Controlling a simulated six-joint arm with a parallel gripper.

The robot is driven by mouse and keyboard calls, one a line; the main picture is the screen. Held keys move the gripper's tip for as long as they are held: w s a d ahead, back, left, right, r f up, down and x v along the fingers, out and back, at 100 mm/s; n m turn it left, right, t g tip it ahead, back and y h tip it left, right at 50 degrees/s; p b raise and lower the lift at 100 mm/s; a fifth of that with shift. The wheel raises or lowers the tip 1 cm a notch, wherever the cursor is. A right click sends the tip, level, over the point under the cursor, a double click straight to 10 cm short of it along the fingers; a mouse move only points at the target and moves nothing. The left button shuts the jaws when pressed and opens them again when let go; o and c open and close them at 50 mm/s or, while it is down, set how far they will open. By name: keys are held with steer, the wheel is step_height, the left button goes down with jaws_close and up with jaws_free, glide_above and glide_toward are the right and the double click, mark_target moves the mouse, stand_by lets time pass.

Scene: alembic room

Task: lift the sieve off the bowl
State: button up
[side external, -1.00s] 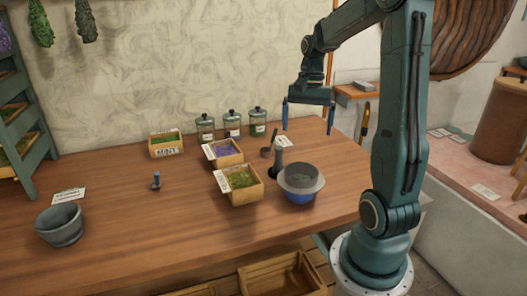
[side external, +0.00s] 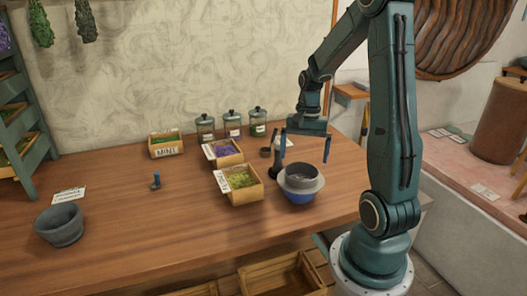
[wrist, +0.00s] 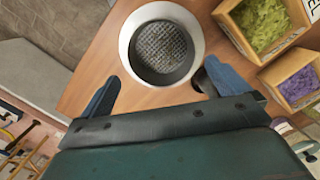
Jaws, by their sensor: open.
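The grey sieve (side external: 302,180) sits level on top of the blue bowl (side external: 299,196), near the right end of the wooden table. In the wrist view the sieve (wrist: 126,42) is a round pale rim around a dark mesh, at top centre. It hides the bowl there. My gripper (side external: 305,158) is open and empty, pointing down above the sieve, with its blue fingers spread about as wide as the rim. In the wrist view my gripper (wrist: 161,72) has a finger on each side below the sieve's near edge, not closed on it.
A dark upright tool (side external: 275,163) stands close behind the sieve, left of my gripper. A crate of green herbs (side external: 243,195) is left of the bowl, with a purple-filled crate (side external: 229,161) behind. Lidded jars (side external: 232,126) stand at the back. The table's front edge is clear.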

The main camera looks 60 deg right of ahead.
mark_target(302, 167)
steer(key=shift+f, duration=0.1)
steer(key=shift+a+f, duration=0.2)
steer(key=shift+f, duration=1.05)
steer(key=shift+a+f, duration=0.2)
steer(key=shift+f, duration=1.05)
steer(key=c, duration=0.7)
